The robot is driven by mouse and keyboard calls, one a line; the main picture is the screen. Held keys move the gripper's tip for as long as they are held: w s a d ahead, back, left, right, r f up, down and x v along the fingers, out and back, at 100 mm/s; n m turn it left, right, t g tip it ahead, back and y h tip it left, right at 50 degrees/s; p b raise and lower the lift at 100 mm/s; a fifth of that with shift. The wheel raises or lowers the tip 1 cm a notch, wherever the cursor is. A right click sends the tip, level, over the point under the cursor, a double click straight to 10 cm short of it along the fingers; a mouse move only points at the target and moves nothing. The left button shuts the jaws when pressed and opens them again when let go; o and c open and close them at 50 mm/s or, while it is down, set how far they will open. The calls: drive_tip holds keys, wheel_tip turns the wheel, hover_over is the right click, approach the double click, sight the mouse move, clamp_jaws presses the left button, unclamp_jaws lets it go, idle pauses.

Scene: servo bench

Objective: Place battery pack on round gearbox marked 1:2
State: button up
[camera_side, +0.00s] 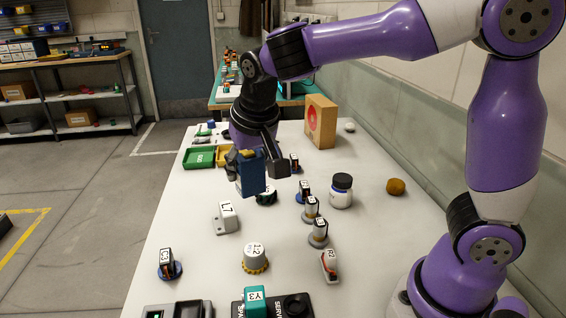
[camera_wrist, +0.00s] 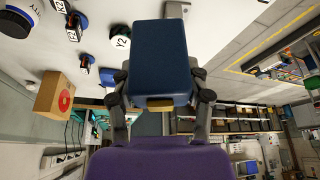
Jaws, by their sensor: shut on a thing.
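The battery pack is a dark blue block (camera_side: 251,176) with a yellow part, held up above the white table in the side view. It fills the middle of the wrist view (camera_wrist: 160,60). My gripper (camera_side: 262,166) is shut on it, with a finger on either side in the wrist view (camera_wrist: 160,88). The round gearbox marked 1:2 (camera_side: 255,257) is a light grey cylinder on a yellow toothed base. It stands near the front middle of the table, nearer the side camera than the pack and apart from it. I cannot make it out in the wrist view.
A grey bracket marked L7 (camera_side: 227,218) stands between pack and gearbox in the side view. A teal part marked Y3 (camera_side: 257,301) is in front.

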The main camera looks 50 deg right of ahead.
drive_tip(key=s+a+r+n+y, duration=0.15)
drive_tip(key=s+a+n, duration=0.35)
drive_tip(key=s+a, duration=0.6)
hover_over(251, 248)
wheel_tip(251, 248, down, 7)
drive_tip(key=shift+s, duration=0.1)
drive_tip(key=shift+f, duration=2.1)
drive_tip(key=o, duration=1.2)
drive_tip(key=shift+f, duration=0.15)
